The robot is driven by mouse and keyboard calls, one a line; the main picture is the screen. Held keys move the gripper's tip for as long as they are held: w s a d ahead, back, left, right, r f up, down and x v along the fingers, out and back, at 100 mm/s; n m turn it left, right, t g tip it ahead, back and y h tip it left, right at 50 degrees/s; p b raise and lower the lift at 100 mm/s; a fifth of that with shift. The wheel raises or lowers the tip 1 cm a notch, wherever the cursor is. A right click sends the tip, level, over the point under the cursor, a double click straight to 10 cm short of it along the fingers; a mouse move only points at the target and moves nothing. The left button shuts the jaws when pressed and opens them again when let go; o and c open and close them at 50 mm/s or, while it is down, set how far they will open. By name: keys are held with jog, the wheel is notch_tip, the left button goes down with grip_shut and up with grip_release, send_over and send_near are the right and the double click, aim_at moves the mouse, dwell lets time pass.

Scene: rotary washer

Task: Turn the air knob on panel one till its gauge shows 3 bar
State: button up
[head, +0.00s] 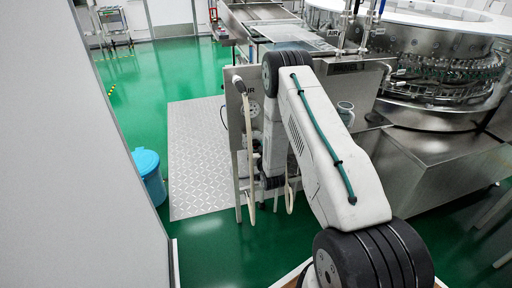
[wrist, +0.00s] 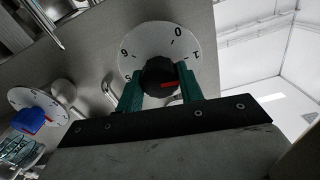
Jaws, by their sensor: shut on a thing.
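In the wrist view, a black round knob (wrist: 155,73) with a red mark sits in front of a white dial (wrist: 146,42). The figures 0 and 1 show at the dial's upper right and more figures at its left. The red mark lies level on the knob's lower right. My gripper (wrist: 159,85) is shut on the black knob, one teal finger on each side. The fingers hide the lower part of the dial. In the head view, a grey panel (head: 238,101) bears letters ending in "IR"; my arm hides the gripper and knob there.
A blue knob (wrist: 30,119) on a second white dial stands left in the wrist view. Metal machinery with a round carousel (head: 443,70) fills the right in the head view. A blue bin (head: 148,172) stands left; the tread plate (head: 196,150) is clear.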

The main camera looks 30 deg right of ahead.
jog(key=m, duration=0.4)
jog(key=shift+m, duration=0.3)
jog(key=m, duration=0.3)
jog(key=shift+m, duration=0.3)
jog(key=m, duration=0.4)
jog(key=shift+m, duration=1.9)
jog(key=o, duration=1)
jog(key=shift+s, duration=0.1)
jog(key=v, duration=0.7)
jog(key=shift+s, duration=0.35)
